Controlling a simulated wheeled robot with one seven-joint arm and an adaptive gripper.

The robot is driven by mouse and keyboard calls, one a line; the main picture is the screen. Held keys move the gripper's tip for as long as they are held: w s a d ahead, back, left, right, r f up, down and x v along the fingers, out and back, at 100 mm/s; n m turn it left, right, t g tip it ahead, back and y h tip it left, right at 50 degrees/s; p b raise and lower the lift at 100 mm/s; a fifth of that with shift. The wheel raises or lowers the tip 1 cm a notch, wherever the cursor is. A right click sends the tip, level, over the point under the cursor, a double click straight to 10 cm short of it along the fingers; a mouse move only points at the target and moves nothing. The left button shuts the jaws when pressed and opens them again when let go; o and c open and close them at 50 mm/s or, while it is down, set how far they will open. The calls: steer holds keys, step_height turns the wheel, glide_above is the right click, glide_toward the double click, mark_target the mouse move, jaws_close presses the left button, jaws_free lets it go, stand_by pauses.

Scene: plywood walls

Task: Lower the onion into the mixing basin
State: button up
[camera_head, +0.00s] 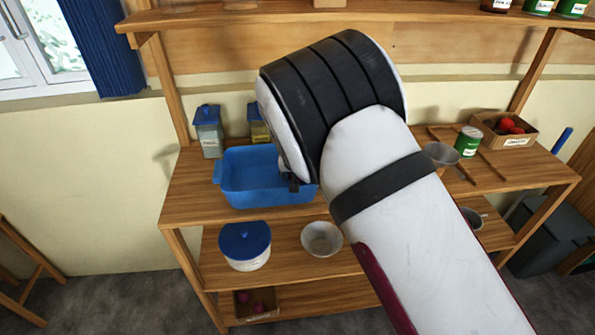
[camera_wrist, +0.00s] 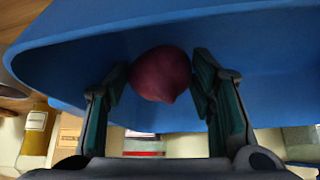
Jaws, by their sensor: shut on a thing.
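A blue basin (camera_head: 250,191) stands on the left part of the shelf's upper board. Its blue inside (camera_wrist: 255,75) fills much of the wrist view. A reddish-purple onion (camera_wrist: 160,75) sits between the two fingers of my gripper (camera_wrist: 158,82), in front of the basin's inside. My gripper is shut on it. I cannot tell whether the onion touches the basin. In the head view my arm hides the onion and most of my gripper, over the basin's right side.
Two blue-lidded canisters (camera_head: 208,132) (camera_head: 258,127) stand behind the basin. A metal bowl (camera_head: 441,154), a green can (camera_head: 467,141) and a box of red items (camera_head: 506,129) are to the right. A white tub (camera_head: 245,246) and a bowl (camera_head: 321,238) stand below.

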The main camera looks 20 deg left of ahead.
steer(key=shift+f, duration=0.3)
stand_by(0.6)
steer(key=o, duration=1.3)
steer(key=v, duration=1.2)
steer(key=s+d+r+m, duration=0.1)
steer(key=s+d+r, duration=0.1)
steer(key=d+r, duration=0.55)
steer(key=s+d+r+m+g, duration=0.1)
steer(key=d+r, duration=0.3)
steer(key=d, duration=0.7)
steer(key=s+d+r+m, duration=0.1)
steer(key=s+d+r, duration=0.1)
steer(key=d+r, duration=0.55)
steer(key=s+d+r+m+h, duration=0.1)
steer(key=s+d+r+h, duration=0.1)
steer(key=s+d, duration=1.6)
steer(key=s, duration=0.3)
steer(key=shift+s+d, duration=0.2)
steer(key=shift+s, duration=0.1)
